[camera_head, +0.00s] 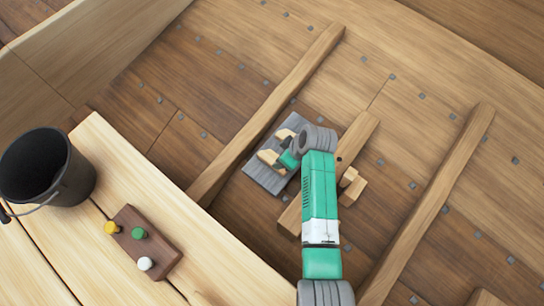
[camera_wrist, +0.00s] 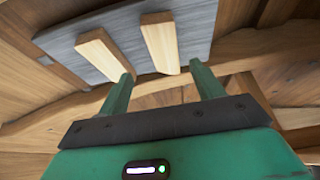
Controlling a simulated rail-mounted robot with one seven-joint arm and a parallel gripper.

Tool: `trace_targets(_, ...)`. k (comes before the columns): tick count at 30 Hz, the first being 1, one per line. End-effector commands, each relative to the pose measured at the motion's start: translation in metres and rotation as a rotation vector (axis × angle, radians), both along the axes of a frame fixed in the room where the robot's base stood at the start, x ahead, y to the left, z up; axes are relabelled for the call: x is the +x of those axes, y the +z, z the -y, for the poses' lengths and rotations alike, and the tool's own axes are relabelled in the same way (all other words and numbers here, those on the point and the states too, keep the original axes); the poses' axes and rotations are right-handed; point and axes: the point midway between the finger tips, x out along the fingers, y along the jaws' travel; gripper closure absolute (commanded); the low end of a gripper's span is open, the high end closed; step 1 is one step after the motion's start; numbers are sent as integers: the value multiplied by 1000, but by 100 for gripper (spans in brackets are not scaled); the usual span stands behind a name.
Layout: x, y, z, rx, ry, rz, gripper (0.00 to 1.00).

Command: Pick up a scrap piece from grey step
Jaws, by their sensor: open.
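The grey step (camera_head: 262,178) lies between two hull ribs in the head view, and its slab (camera_wrist: 197,30) spans the top of the wrist view. Two pale wooden scrap pieces rest on it. The near scrap piece (camera_head: 268,158) and the far scrap piece (camera_head: 285,133) lie apart. In the wrist view one scrap piece (camera_wrist: 101,53) is on the left and the other (camera_wrist: 160,43) is near the middle. My gripper (camera_wrist: 162,88) is open and empty, with its fingers apart just short of the pieces. In the head view my arm covers the step's right side.
Another small wooden block (camera_head: 352,187) lies right of my arm by a beam (camera_head: 357,138). A black bucket (camera_head: 48,172) and a dark block (camera_head: 157,240) with yellow, green and white pegs stand on the pale bench (camera_head: 112,158) at left. Ribs (camera_head: 300,75) rise beside the step.

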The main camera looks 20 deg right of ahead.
Motion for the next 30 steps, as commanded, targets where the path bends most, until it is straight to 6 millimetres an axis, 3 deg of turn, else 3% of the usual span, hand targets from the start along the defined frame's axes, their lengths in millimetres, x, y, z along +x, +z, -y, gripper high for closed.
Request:
trace_targets(3, 5, -18, -4, 0, 2, -1, 34)
trace_targets(7, 7, -23, -6, 0, 2, -1, 34)
trace_targets(15, 17, -65, -18, 0, 0, -1, 34)
trace_targets(30, 19, -67, -19, -1, 1, 1, 34)
